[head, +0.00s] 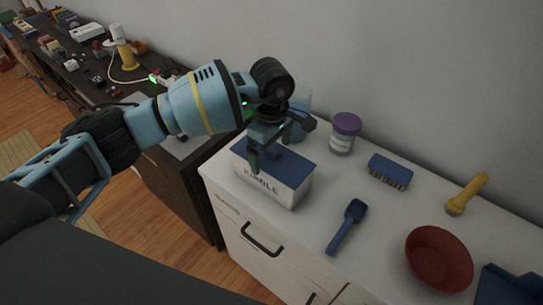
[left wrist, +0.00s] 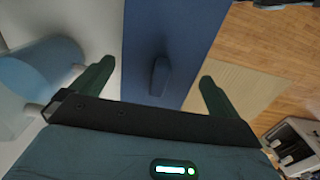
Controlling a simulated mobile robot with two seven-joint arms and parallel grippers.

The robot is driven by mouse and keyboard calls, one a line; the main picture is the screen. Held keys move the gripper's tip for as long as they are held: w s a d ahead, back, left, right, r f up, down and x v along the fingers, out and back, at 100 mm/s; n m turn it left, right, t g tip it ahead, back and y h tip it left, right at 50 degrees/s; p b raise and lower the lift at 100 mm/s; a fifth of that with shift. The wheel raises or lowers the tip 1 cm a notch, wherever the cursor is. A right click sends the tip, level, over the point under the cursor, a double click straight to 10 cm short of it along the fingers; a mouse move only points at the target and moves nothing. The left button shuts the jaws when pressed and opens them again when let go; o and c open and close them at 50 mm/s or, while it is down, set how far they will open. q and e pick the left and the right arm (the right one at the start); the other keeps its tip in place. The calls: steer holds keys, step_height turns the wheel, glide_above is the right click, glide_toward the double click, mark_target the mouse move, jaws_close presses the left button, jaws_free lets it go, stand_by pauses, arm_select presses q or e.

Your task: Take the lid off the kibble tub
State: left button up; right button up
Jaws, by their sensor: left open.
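The kibble tub (head: 290,193) is a white box lettered KIBBLE, standing at the left end of the white cabinet top. Its flat blue lid (head: 296,170) is on it. In the left wrist view the lid (left wrist: 190,40) has a raised blue handle (left wrist: 160,76) at its middle. My left gripper (head: 270,150) is over the lid, pointing down and open. In the left wrist view the fingers (left wrist: 152,84) are spread on either side of the handle, apart from it. The gripper hides part of the lid and the handle in the head view. My right gripper is not in view.
A light-blue container (head: 302,122) stands close behind the tub. A purple-lidded jar (head: 344,135), blue brush (head: 390,171), blue scoop (head: 346,226), yellow flashlight (head: 466,194) and red bowl (head: 438,259) lie to the right. The cabinet top (head: 320,188) just right of the tub is clear.

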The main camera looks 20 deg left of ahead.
mark_target(272, 149)
arm_select(q)
steer(key=c, duration=0.8)
steer(key=shift+c, duration=0.2)
steer(key=shift+r, duration=0.5)
step_height(272, 149, up, 2)
steer(key=shift+w+r, duration=0.1)
steer(key=shift+r, duration=0.1)
steer(key=s+a+r, duration=0.1)
steer(key=s+a, duration=0.1)
steer(key=s, duration=1.4)
steer(key=shift+r+b, duration=0.35)
